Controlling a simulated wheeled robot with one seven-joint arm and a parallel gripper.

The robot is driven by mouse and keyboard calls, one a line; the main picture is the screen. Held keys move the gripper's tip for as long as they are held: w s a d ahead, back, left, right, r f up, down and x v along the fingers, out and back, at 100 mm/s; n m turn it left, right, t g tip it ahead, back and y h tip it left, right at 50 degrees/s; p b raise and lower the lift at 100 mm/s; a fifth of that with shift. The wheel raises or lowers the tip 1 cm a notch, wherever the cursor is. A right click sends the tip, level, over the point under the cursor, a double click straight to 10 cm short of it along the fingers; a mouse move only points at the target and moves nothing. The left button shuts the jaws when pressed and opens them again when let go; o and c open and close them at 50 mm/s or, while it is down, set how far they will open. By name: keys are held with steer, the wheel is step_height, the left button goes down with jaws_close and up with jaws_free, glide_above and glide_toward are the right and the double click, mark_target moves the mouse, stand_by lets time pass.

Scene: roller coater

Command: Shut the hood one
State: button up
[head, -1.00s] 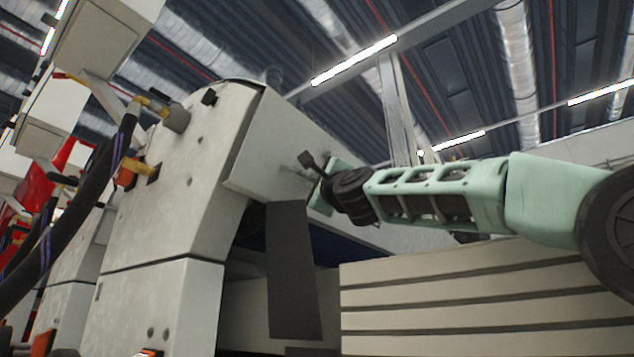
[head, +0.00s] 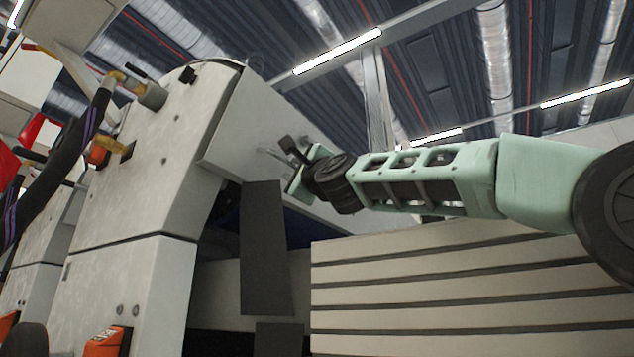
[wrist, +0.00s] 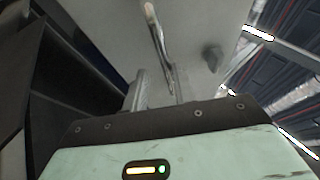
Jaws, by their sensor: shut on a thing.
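The hood (head: 250,122) is a pale grey panel on the upper part of the machine, sticking out from its side and slanting down to the right. Its open underside shows dark. In the wrist view the hood (wrist: 105,28) fills the upper middle, with a thin metal bar handle (wrist: 157,35) running down between my fingers. My gripper (wrist: 158,92) is shut on this handle, close to the panel. In the head view my gripper (head: 284,168) is at the hood's outer face, its fingertips partly hidden by the wrist.
The grey machine housing (head: 135,185) stands at left, with hoses (head: 75,135) beside it. A slatted pale panel (head: 450,290) lies below my arm. A dark flat plate (head: 265,250) hangs under the hood. Ceiling beams and lamps are high above.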

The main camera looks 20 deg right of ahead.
steer(key=b+v, duration=0.3)
steer(key=v, duration=1.1)
steer(key=shift+s+f, duration=0.15)
steer(key=shift+f, duration=0.05)
steer(key=shift+s, duration=0.1)
